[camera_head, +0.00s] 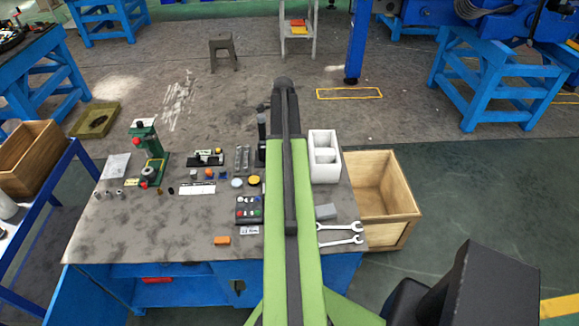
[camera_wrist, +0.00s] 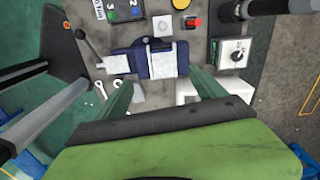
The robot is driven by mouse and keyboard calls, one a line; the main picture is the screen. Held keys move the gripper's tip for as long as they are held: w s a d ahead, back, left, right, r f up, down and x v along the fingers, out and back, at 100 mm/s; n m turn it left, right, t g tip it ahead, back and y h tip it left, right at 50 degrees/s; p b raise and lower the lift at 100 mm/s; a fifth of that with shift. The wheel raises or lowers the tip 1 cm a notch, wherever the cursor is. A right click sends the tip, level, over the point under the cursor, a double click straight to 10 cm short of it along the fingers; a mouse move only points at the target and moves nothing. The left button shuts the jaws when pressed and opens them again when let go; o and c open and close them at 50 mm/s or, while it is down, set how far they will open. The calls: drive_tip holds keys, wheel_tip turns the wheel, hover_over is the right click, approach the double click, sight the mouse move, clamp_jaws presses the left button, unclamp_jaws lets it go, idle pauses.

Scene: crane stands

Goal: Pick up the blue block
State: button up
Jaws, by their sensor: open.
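A dark blue blocky piece with white parts (camera_wrist: 155,60) lies on the grey worktop in the wrist view. I cannot tell for sure that it is the blue block. My gripper (camera_wrist: 162,88) is open, with its two green fingers apart on either side of the view below this piece. Nothing shows held between the fingers. In the head view my green arm stretches over the table and covers part of it. I cannot make out my fingers or a clear blue block there.
The worktop (camera_head: 140,225) carries a green press (camera_head: 148,150), an orange block (camera_head: 222,240), a button box (camera_head: 249,209), a white bin (camera_head: 325,157), a grey block (camera_head: 326,212) and wrenches (camera_head: 340,234). A wooden crate (camera_head: 395,228) stands to the right. The worktop's front left is mostly clear.

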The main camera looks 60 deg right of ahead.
drive_tip(key=shift+m, duration=0.7)
drive_tip(key=f+b, duration=0.4)
drive_tip(key=s+d+f+b, duration=0.1)
drive_tip(key=f+b, duration=0.3)
drive_tip(key=s+d+f+b, duration=0.1)
drive_tip(key=f+b, duration=0.3)
drive_tip(key=shift+s+d+b, duration=0.1)
drive_tip(key=shift+b, duration=0.2)
drive_tip(key=f+b, duration=0.5)
drive_tip(key=shift+w+f, duration=0.1)
drive_tip(key=shift+w, duration=0.15)
drive_tip(key=shift+r, duration=0.2)
clamp_jaws()
